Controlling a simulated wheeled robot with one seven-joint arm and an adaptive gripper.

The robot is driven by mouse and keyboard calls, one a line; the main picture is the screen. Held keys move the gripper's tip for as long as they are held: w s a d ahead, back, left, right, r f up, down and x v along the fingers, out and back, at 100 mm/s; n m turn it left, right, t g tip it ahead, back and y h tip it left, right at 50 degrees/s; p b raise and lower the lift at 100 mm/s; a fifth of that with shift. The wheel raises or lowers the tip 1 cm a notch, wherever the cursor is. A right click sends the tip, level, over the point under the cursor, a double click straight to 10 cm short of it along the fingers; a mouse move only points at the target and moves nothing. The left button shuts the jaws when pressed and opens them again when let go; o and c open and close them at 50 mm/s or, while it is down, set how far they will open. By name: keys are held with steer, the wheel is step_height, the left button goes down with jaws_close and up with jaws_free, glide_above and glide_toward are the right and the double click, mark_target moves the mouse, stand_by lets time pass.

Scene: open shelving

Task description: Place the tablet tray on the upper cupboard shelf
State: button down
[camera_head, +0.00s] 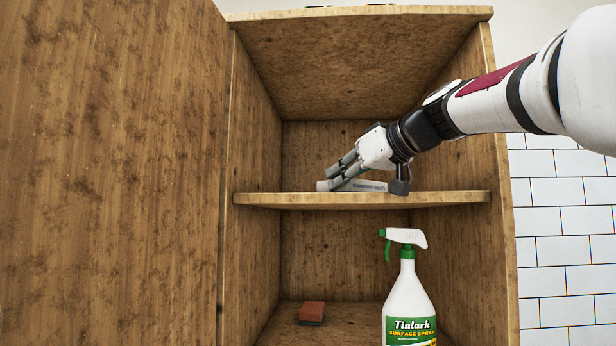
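The tablet tray (366,186), a low grey box with small lettering on its front, is at the upper shelf (280,199) of the open wooden cupboard. Its underside looks level with the shelf surface, near the middle of the shelf. My gripper (335,178) reaches in from the right, and its grey fingers are over the tray's left part. The fingers overlap the tray in this view, so I cannot tell whether they grip it or only rest beside it.
A white spray bottle (408,300) with a green trigger stands below, in front of the lower compartment. A reddish-brown sponge (312,311) lies on the cupboard floor. The open door (110,170) fills the left side. The upper shelf has free room on both sides of the tray.

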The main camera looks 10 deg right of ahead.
steer(key=shift+f, duration=0.15)
steer(key=c, duration=1.8)
jaws_free()
steer(key=shift+r, duration=0.2)
steer(key=b+v, duration=0.2)
steer(key=v, duration=1)
